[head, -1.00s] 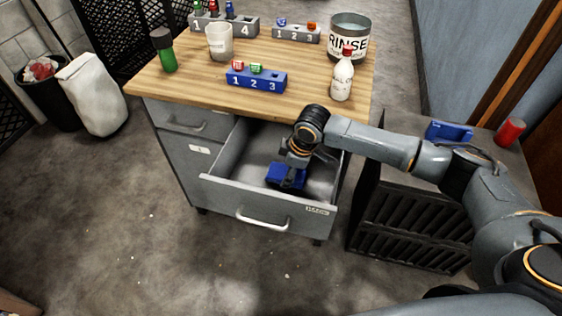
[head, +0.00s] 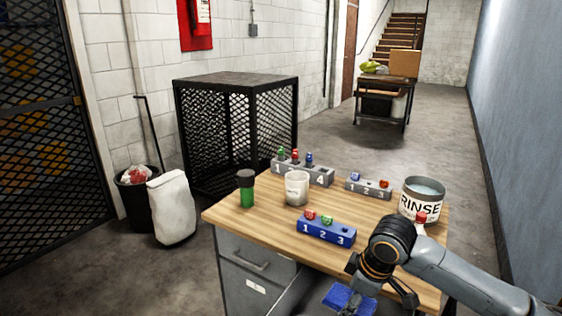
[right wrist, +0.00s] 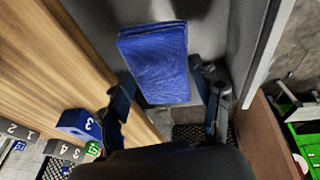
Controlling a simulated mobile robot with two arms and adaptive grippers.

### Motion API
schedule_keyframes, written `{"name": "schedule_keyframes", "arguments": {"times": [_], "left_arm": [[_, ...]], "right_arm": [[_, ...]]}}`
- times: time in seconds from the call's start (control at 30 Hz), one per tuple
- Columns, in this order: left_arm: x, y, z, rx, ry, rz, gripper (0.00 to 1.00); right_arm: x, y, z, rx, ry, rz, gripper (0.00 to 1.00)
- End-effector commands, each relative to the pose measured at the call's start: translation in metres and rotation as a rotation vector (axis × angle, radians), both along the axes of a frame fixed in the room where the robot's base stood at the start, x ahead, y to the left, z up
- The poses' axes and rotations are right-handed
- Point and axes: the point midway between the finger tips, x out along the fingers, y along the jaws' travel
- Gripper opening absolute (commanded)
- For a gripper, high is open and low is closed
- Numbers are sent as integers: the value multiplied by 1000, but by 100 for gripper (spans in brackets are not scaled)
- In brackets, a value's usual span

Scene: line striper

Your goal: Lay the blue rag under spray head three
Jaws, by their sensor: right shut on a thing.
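My right gripper (head: 378,292) is shut on the folded blue rag (head: 349,297) near the table's front edge, above the open drawer. In the right wrist view the rag (right wrist: 155,62) is held at my right gripper's fingers (right wrist: 168,98). On the table stand a blue block (head: 326,229) marked 1 2 3, with a red piece at 1 and a green piece at 2, a grey block (head: 369,187) marked 1 2 3, and a longer grey block (head: 303,172). I cannot tell any spray head three. My left gripper is not in view.
A RINSE tin (head: 421,201), a white bottle partly hidden by my arm, a pale cup (head: 297,188) and a green jar (head: 246,190) stand on the wooden table (head: 262,222). Behind are a black mesh cage (head: 236,130) and a far cart (head: 383,92).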

Motion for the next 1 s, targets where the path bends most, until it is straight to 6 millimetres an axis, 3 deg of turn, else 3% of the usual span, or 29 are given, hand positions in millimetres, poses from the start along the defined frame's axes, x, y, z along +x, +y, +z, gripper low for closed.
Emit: {"name": "schedule_keyframes", "arguments": {"times": [0.3, 0.6, 1.0], "left_arm": [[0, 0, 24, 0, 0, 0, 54], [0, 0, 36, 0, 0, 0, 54], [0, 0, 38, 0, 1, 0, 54]], "right_arm": [[-46, 0, 50, -4, -7, -505, 38], [-79, -8, 81, -4, -2, -923, 38], [-87, -11, 85, -3, 0, -1027, 37]]}}
